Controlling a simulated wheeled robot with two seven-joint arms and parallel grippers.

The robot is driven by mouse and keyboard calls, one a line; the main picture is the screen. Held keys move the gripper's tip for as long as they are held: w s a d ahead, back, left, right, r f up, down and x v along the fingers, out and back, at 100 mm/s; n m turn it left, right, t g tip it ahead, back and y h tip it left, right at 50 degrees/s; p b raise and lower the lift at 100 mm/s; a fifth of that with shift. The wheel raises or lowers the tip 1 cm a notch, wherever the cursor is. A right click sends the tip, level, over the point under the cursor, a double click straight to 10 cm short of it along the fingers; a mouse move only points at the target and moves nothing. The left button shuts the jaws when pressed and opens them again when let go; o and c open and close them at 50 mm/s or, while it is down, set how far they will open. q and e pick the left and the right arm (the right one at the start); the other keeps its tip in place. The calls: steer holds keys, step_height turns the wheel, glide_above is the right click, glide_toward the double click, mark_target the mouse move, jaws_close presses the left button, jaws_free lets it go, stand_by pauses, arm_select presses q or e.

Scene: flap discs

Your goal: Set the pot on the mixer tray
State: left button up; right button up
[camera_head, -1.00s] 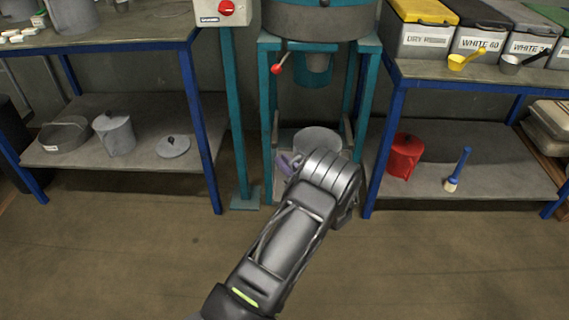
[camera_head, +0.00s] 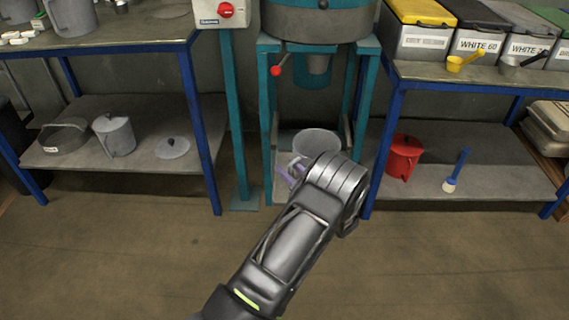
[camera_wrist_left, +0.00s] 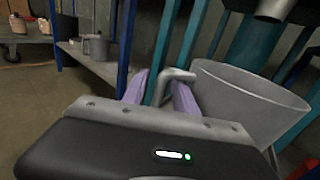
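The grey pot (camera_head: 316,141) stands upright, low between the teal legs of the mixer (camera_head: 318,24). My left forearm and wrist hide its lower part in the head view. In the left wrist view the pot (camera_wrist_left: 248,98) is large at the right, its handle (camera_wrist_left: 177,76) toward my fingers. My left gripper (camera_head: 292,170) is at the handle; its two purple fingers (camera_wrist_left: 160,95) are apart, with the handle's bar between them. A pale strip of the mixer tray (camera_head: 280,190) shows low beside my wrist; the pot's contact with it is hidden. My right gripper is out of view.
A left shelf holds a lidded grey pot (camera_head: 115,135), a sieve-like pan (camera_head: 64,136) and a lid (camera_head: 172,147). A red pot (camera_head: 404,157) and a blue-handled brush (camera_head: 457,171) are on the right shelf. Blue table legs flank the mixer; the front floor is clear.

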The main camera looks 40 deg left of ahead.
arm_select(q)
steer(key=p+v, duration=0.1)
steer(key=v, duration=0.8)
steer(key=shift+d, duration=0.2)
stand_by(0.9)
